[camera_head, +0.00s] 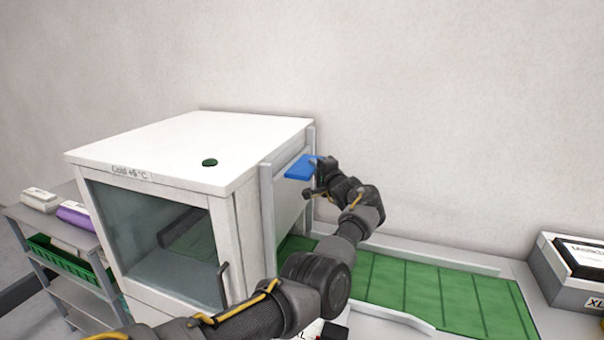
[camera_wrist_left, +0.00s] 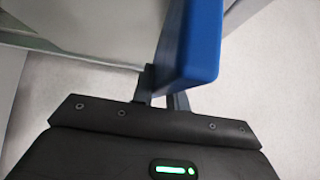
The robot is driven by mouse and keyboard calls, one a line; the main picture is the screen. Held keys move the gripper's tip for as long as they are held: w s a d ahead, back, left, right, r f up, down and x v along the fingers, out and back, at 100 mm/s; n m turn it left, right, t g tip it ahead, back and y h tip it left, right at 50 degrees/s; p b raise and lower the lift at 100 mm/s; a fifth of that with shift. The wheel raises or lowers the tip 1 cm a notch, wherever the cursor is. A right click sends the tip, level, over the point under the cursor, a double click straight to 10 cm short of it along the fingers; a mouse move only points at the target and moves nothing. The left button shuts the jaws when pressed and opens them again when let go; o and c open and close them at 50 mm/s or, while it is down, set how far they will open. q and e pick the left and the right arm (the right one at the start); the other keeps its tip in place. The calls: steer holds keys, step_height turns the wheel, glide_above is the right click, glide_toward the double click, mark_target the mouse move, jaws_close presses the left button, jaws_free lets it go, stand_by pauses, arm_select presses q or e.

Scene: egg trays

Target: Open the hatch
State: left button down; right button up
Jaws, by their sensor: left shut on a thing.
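The hatch (camera_head: 287,209) is a pale panel between two upright grey rails on the right side of a white cold cabinet (camera_head: 195,150). A flat blue handle (camera_head: 299,168) sticks out near its top; the handle also shows large in the left wrist view (camera_wrist_left: 199,45). My left gripper (camera_head: 317,172) is at the right end of the handle, shut on it. In the left wrist view, its dark fingers (camera_wrist_left: 162,96) are at the handle's near end, which partly hides them. The hatch's lower edge meets the green strip area, and I cannot tell if there is a gap. My right gripper is not seen.
A green segmented strip (camera_head: 400,283) with grey side guides runs right from the cabinet. A grey XL box (camera_head: 568,275) stands at the far right. A shelf rack (camera_head: 60,232) stands left of the cabinet. The cabinet's glass door has a dark handle (camera_head: 223,285).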

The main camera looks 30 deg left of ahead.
arm_select(q)
steer(key=c, duration=1.7)
jaws_free()
steer(key=o, duration=0.3)
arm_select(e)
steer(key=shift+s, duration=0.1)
